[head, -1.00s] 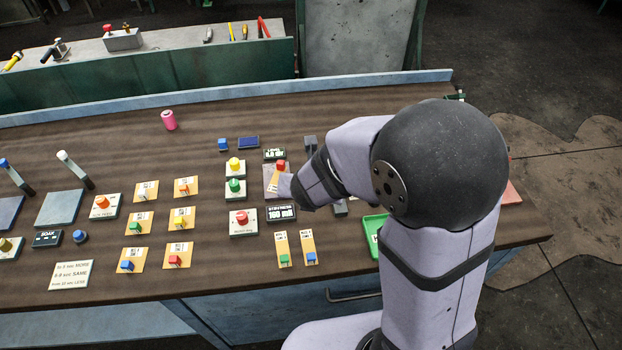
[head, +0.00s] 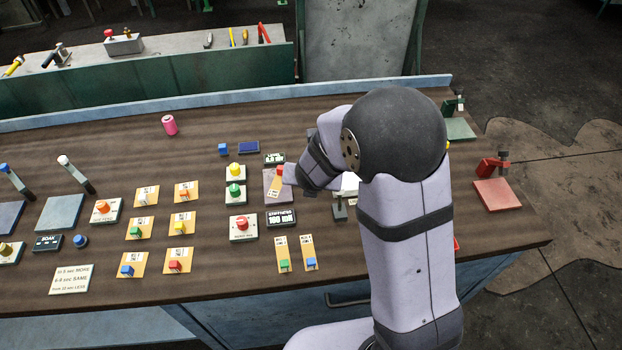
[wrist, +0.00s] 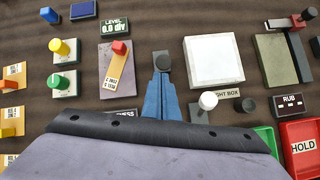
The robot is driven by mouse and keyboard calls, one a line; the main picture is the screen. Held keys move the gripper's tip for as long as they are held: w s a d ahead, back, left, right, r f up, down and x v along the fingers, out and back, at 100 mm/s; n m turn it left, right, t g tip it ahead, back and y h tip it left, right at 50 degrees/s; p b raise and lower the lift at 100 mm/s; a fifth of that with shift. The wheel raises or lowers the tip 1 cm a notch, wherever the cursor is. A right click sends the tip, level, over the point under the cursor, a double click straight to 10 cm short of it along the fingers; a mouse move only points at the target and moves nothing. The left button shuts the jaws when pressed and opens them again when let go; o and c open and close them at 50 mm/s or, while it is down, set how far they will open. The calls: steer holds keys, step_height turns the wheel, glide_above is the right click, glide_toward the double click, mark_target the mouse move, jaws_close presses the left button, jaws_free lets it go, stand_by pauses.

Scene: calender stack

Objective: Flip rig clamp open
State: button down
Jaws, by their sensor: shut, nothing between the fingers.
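Two clamp-like fixtures stand at the right of the bench in the head view: a red clamp (head: 489,166) on a red plate (head: 497,196), and a dark green clamp (head: 452,105) on a green plate (head: 459,129) behind it. No label shows which is the rig clamp. Both stand well to the right of my gripper. A dark grey block shows at the finger ends. My arm hides the fingers in the head view.
Several buttons and switch cards fill the bench's middle and left. A pink cylinder (head: 169,125) stands at the back. Green (wrist: 265,140) and red (wrist: 302,143) trays lie near the wrist. A white-knobbed post (wrist: 207,102) stands in front of the light box.

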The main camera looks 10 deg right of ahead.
steer(key=shift+w+r, duration=0.1)
steer(key=w+p, duration=0.1)
steer(key=w+r+p, duration=0.1)
steer(key=w, duration=0.1)
steer(key=w+r+p, duration=0.1)
steer(key=p, duration=0.1)
steer(key=shift+w+r, duration=0.2)
steer(key=shift+w, duration=0.05)
steer(key=w+p, duration=0.2)
steer(key=shift+w+r, duration=0.15)
steer(key=shift+w, duration=0.15)
steer(key=shift+w+r, duration=0.1)
steer(key=shift+w, duration=0.05)
stand_by(0.6)
